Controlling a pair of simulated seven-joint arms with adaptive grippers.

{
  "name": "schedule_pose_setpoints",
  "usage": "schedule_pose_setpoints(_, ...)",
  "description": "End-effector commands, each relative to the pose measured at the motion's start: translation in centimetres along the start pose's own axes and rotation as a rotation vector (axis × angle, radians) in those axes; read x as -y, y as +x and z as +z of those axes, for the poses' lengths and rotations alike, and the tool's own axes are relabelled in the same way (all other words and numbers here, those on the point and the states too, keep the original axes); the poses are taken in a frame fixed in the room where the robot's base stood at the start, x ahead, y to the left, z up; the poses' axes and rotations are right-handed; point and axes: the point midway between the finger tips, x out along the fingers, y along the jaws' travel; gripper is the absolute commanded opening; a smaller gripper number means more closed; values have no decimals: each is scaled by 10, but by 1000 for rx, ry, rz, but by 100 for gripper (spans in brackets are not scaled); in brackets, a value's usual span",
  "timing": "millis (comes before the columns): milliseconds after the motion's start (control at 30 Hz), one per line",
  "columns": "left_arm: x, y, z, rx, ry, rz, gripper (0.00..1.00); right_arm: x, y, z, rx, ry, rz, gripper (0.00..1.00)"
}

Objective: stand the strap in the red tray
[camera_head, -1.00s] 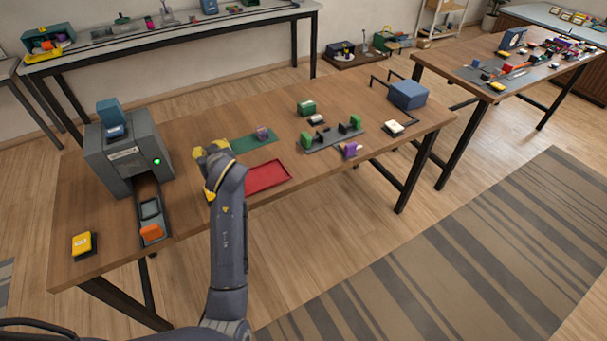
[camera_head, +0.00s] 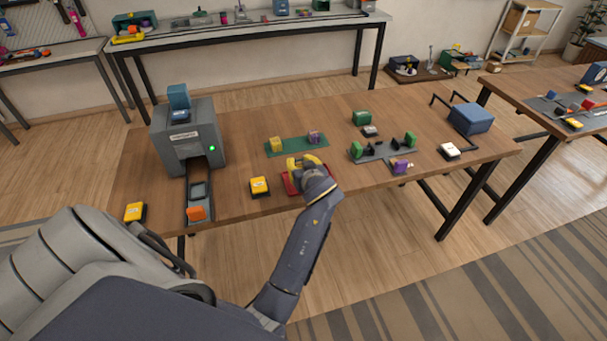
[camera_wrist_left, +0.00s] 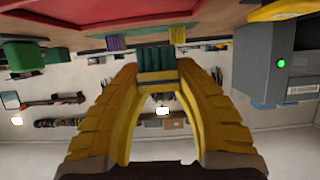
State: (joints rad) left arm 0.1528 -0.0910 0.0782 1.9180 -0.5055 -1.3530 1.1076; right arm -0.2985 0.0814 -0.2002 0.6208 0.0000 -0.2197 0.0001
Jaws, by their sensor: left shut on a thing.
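My left gripper (camera_head: 303,163) is over the red tray (camera_head: 287,187) in the head view, and its arm hides part of the tray. In the left wrist view my left gripper (camera_wrist_left: 155,75) has its yellow fingers shut on a dark teal, ridged piece (camera_wrist_left: 155,58), which I take to be the strap. The head view does not show the strap clearly. The red tray (camera_wrist_left: 70,15) also shows at the top left of the wrist view, apart from the held piece. My right gripper is not in view.
A green mat (camera_head: 296,146) with a yellow block (camera_head: 276,144) and a purple block (camera_head: 314,137) lies behind the tray. A yellow-topped box (camera_head: 259,187) stands left of it. A grey machine (camera_head: 187,140) is farther left. A grey fixture (camera_head: 383,152) stands to the right.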

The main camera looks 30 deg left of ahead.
Motion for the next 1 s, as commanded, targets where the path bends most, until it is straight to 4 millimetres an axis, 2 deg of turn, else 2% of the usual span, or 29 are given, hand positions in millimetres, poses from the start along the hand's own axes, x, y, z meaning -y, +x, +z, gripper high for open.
schedule_pose_setpoints(400, 0, 15, 36, 0, 2, 0, 0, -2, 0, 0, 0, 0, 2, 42)
schedule_pose_setpoints(867, 0, 17, 41, 1, -1, 1, 0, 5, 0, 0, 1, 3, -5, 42)
schedule_pose_setpoints(900, 0, 17, 42, 1, -1, 1, 31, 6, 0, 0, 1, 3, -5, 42)
schedule_pose_setpoints(1000, 0, 17, 41, 0, -1, 1, 42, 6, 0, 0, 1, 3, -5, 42)
